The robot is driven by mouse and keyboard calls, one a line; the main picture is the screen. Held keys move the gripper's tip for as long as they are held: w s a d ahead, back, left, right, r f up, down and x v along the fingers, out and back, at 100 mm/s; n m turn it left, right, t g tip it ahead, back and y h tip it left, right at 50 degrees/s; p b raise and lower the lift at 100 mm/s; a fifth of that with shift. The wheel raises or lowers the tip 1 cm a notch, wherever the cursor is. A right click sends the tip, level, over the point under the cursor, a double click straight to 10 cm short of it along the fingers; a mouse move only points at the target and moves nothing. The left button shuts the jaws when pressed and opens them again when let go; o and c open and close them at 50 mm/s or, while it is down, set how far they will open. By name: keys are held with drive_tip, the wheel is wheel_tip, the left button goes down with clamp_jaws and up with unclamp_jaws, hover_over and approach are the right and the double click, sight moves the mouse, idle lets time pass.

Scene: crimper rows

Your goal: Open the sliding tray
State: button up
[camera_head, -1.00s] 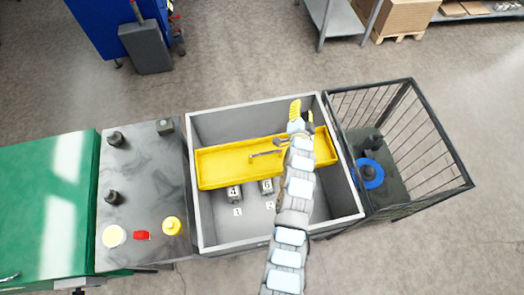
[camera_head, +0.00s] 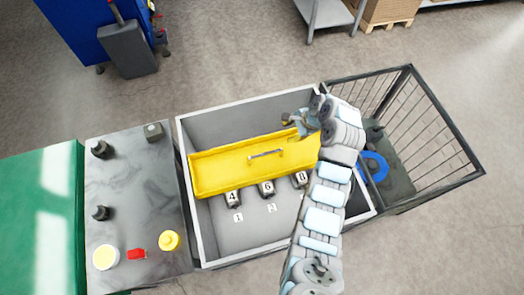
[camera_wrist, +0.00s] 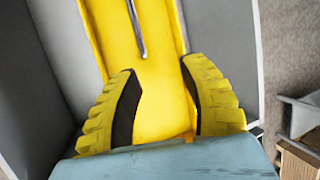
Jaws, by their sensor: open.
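The yellow sliding tray (camera_head: 220,174) lies across the grey bin (camera_head: 186,150), with a metal handle (camera_head: 265,154) standing on its floor. In the wrist view the tray (camera_wrist: 162,100) runs up the middle, and the handle (camera_wrist: 136,28) is beyond the fingertips. My gripper (camera_wrist: 158,70) is open, its yellow ridged fingers spread over the tray's right end with nothing between them. In the head view my gripper (camera_head: 304,124) is right of the handle and apart from it. My arm hides the tray's right end and part of the bin.
Several numbered dark blocks (camera_head: 233,198) stand in the bin in front of the tray. A wire cage (camera_head: 440,130) with a blue ring (camera_head: 375,167) adjoins on the right. A grey worktop (camera_head: 137,200) with knobs and a yellow button (camera_head: 169,240) is on the left.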

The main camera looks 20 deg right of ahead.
drive_tip(key=s+g+y, duration=0.1)
drive_tip(key=s, duration=0.1)
approach(268, 153)
drive_tip(key=x, duration=0.9)
drive_tip(key=shift+w+f, duration=0.1)
drive_tip(key=shift+f, duration=0.05)
idle(0.4)
clamp_jaws()
idle(0.3)
